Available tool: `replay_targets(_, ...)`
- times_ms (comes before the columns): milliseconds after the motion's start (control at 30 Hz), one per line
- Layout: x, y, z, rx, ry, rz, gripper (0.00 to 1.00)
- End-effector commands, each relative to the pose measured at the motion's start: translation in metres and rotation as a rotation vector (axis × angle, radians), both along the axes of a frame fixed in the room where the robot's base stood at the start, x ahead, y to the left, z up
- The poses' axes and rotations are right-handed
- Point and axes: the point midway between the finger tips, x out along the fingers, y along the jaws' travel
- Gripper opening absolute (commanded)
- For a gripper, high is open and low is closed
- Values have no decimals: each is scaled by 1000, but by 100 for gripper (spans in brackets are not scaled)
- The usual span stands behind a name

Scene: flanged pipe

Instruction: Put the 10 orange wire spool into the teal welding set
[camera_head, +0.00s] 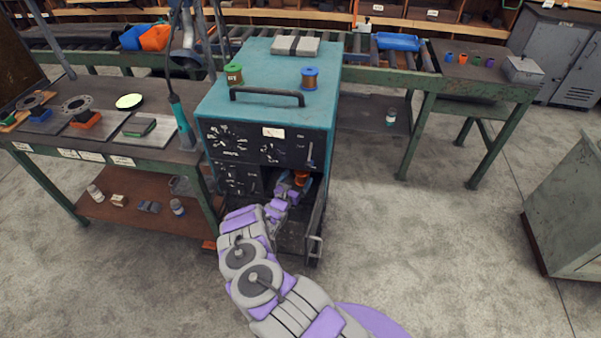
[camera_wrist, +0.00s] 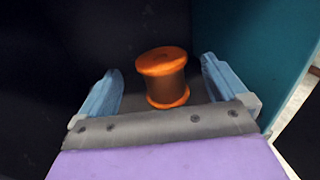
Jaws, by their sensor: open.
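The teal welding set (camera_head: 268,112) stands in the middle of the head view, with an open compartment low on its front right. The orange wire spool (camera_wrist: 163,76) stands upright inside the dark compartment in the wrist view; a small part of it also shows in the head view (camera_head: 301,178). My gripper (camera_wrist: 160,88) reaches into the compartment. Its two blue fingers are spread, one on each side of the spool, with visible gaps.
A green spool (camera_head: 234,75) and a blue-ended spool (camera_head: 309,78) stand on top of the set beside its black handle (camera_head: 267,95). An open door (camera_head: 317,225) borders the compartment on the right. A workbench (camera_head: 105,150) is close on the left.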

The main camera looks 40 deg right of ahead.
Motion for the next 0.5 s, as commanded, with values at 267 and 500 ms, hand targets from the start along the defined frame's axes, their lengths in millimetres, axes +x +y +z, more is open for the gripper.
replay_targets(267,-23,54,2,-1,3,3,100)
replay_targets(500,-43,96,2,-3,2,4,100)
